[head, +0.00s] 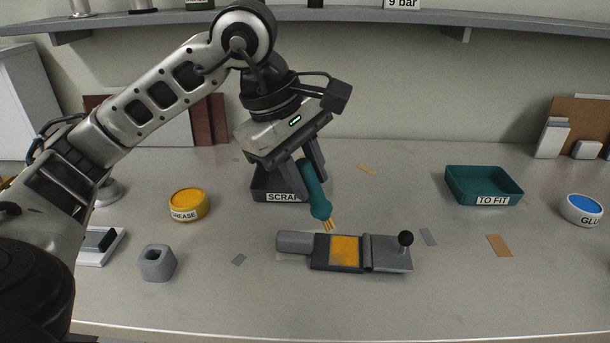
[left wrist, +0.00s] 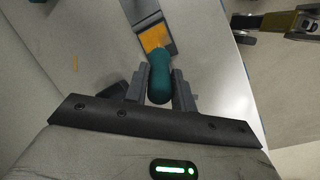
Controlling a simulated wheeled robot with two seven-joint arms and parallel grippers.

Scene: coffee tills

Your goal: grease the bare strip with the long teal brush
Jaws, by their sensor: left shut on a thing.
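My left gripper (head: 306,180) is shut on the teal brush (head: 318,196) and holds it tilted, with its orange-tipped bristles (head: 328,226) pointing down just behind the dark grey fixture (head: 312,266). The brush handle also shows between the fingers in the left wrist view (left wrist: 159,82). The fixture has an orange-yellow patch (head: 345,251) on its face and a grey plate with a black knob (head: 405,239) at its right. I cannot tell whether the bristles touch the fixture. The yellow grease tub (head: 188,205) stands at the left.
A dark scrap tray (head: 262,190) stands behind the gripper. A teal "TO FIT" tray (head: 484,187) and a glue tub (head: 582,209) are at the right. A grey block with a hole (head: 157,263) stands front left. Small loose strips lie around; the front counter is clear.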

